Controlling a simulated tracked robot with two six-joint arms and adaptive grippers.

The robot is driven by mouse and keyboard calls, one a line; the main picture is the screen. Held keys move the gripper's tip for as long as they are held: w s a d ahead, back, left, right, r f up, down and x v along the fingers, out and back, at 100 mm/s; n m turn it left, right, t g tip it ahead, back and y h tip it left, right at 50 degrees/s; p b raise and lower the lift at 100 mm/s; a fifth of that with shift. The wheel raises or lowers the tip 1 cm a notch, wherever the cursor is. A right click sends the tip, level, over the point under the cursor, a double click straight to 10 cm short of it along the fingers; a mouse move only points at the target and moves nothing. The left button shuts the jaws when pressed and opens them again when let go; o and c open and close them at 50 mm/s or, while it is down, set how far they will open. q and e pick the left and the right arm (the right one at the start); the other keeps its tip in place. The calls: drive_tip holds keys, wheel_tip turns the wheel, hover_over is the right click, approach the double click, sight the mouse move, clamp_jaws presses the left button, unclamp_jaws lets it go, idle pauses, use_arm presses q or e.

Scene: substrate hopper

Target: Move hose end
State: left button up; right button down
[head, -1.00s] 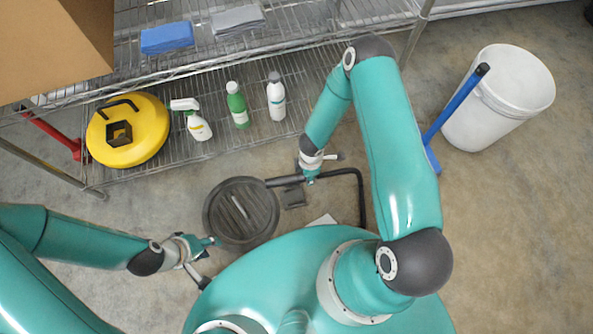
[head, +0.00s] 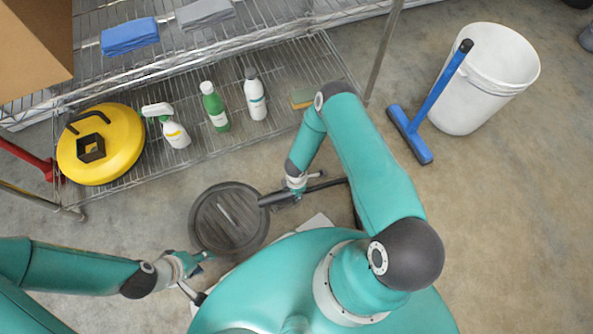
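A dark round ribbed lid or hopper top (head: 229,219) lies on the floor in front of the shelf. A black hose or pipe (head: 335,184) shows to its right, partly covered by my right arm; its free end cannot be made out. My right gripper (head: 297,187) is over the dark fitting (head: 276,199) beside the round lid; whether its fingers hold anything is unclear. My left gripper (head: 202,277) is at the lid's lower left, its fingers spread apart with nothing visible between them.
A wire shelf (head: 190,70) holds a yellow round container (head: 101,143), a spray bottle (head: 172,127), a green bottle (head: 214,107) and a white bottle (head: 255,94). A white bucket (head: 490,80) and blue squeegee (head: 410,134) stand right. The floor at lower right is clear.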

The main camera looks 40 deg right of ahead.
drive_tip(key=shift+f, duration=1)
drive_tip(key=shift+f+b, duration=0.2)
drive_tip(key=shift+b, duration=0.15)
drive_tip(key=c, duration=0.7)
unclamp_jaws()
drive_tip(key=shift+r, duration=0.1)
